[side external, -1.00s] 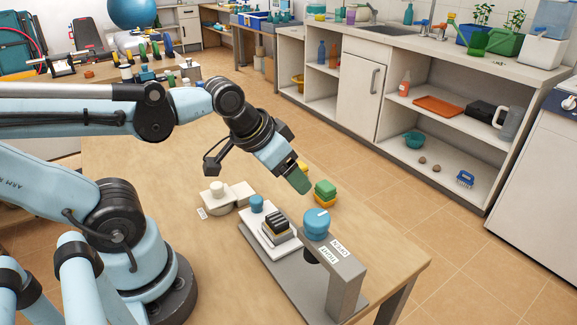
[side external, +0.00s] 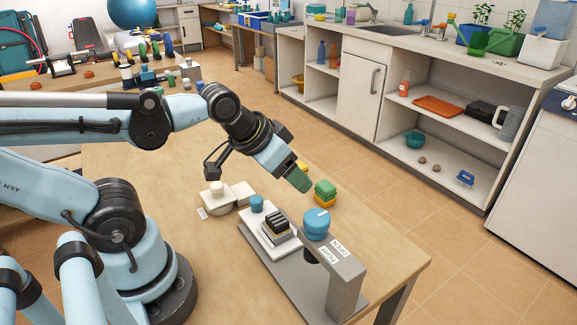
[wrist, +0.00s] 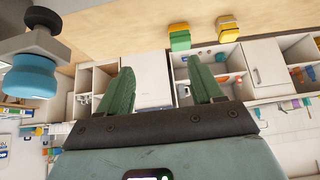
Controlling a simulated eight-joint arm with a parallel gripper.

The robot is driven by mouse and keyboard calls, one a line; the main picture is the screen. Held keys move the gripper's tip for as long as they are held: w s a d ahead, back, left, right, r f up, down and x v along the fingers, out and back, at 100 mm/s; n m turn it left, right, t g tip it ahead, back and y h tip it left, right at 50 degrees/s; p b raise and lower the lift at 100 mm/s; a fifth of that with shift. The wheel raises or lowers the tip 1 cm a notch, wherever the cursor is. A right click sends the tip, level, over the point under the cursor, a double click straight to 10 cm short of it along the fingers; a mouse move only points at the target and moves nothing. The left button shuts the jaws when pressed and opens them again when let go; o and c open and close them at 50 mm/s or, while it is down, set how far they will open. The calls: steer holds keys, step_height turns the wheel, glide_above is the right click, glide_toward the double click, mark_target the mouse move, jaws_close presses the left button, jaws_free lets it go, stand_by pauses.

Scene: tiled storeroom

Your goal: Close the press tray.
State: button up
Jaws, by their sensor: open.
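The press (side external: 345,285) is a grey frame on the wooden table, with a blue knob (side external: 316,222) on top. Its white tray (side external: 252,236) sticks out to the left of the frame along the grey base. In the wrist view my gripper (wrist: 160,65) is open and empty. The press's blue knob (wrist: 30,77) shows at the left there.
Green and yellow blocks (side external: 325,192) stand behind the press, close to my gripper; they also show in the wrist view (wrist: 180,40). A cream piece with a round knob (side external: 217,188) lies left of the tray. The table's right edge is close to the press.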

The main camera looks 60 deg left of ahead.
steer(key=shift+a+n, duration=0.3)
steer(key=shift+c, duration=1.1)
steer(key=a+n+g, duration=0.1)
steer(key=a+n, duration=0.1)
steer(key=n, duration=0.1)
steer(key=a+n+g, duration=0.1)
steer(key=a+n, duration=0.1)
steer(key=a, duration=0.1)
steer(key=a+n+g, duration=0.1)
steer(key=a+n, duration=0.2)
steer(key=shift+s+a+r+n+g, duration=0.1)
steer(key=shift+s+a+n+g, duration=0.15)
steer(key=shift+s+n+g, duration=0.05)
jaws_close()
steer(key=s+a+n+g+h, duration=0.2)
steer(key=s+a+n+h, duration=0.25)
steer(key=a+n, duration=0.65)
steer(key=x, duration=0.9)
steer(key=shift+s+d+f, duration=0.1)
steer(key=shift+s+f, duration=0.1)
steer(key=shift+f, duration=0.1)
steer(key=d, duration=0.3)
steer(key=shift+w+f, duration=0.2)
steer(key=shift+w, duration=0.1)
steer(key=shift+w+d, duration=0.15)
steer(key=shift+d, duration=0.4)
